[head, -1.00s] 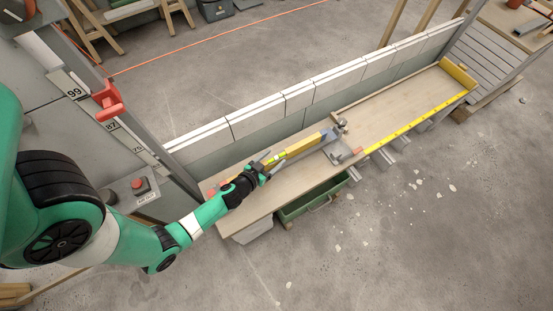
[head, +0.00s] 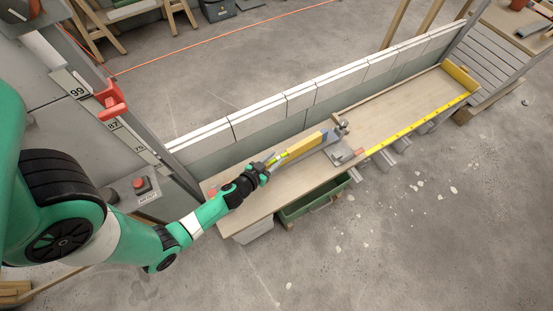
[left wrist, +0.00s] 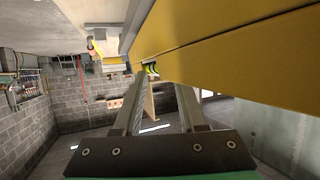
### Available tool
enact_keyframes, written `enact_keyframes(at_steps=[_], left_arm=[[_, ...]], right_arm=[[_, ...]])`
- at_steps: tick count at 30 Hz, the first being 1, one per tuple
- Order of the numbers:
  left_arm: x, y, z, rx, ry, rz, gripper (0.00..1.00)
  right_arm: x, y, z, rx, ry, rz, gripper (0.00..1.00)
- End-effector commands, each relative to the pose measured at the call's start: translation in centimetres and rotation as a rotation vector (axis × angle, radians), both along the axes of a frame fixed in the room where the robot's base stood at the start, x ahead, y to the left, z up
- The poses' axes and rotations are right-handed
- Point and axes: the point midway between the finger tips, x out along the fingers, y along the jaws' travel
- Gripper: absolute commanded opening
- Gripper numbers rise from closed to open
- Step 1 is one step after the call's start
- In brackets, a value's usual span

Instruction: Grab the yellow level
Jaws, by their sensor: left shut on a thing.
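The yellow level (head: 304,145) lies slantwise at the bench's left half, with a yellow-green part near its near end. In the left wrist view the fingers (left wrist: 158,108) reach up towards the level. The exact contact is partly hidden. My right gripper is not in view.
A grey metal fixture (head: 343,152) sits close to the level's far end. A yellow measuring strip (head: 410,125) runs along the tray's front edge. A pale block wall (head: 300,98) runs behind the bench. A green bin (head: 310,203) sits below the front edge.

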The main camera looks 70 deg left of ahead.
Motion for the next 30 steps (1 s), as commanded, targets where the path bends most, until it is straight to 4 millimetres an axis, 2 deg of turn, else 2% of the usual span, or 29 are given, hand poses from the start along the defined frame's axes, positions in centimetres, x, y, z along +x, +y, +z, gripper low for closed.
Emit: enact_keyframes(at_steps=[1,5,8,12,14,19,21,24,30], left_arm=[[-0.3,0.0,-0.4,-0.006,0.010,0.005,0.00],[-0.4,0.0,0.1,-0.006,0.011,0.006,0.00],[-0.3,0.0,1.2,-0.007,0.010,0.006,0.00],[-0.2,-0.1,3.9,-0.005,0.006,0.004,0.00],[0.7,-1.4,4.6,-0.001,0.001,-0.006,0.00],[2.8,-4.8,9.7,-0.002,-0.001,-0.010,0.00],[4.0,-6.6,9.8,-0.002,-0.001,-0.012,0.00],[5.3,-8.8,11.2,-0.002,-0.001,-0.010,0.00],[7.0,-11.3,12.6,-0.002,0.001,-0.003,0.00]], right_arm=[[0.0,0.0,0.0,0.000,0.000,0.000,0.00],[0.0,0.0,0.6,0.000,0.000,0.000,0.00],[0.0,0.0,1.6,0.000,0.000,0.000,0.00],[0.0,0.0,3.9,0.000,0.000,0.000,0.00],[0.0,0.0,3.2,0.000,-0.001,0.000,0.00],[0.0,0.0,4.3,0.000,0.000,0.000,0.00],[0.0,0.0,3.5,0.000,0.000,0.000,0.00],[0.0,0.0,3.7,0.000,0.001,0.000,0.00],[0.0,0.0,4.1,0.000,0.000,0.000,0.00]])
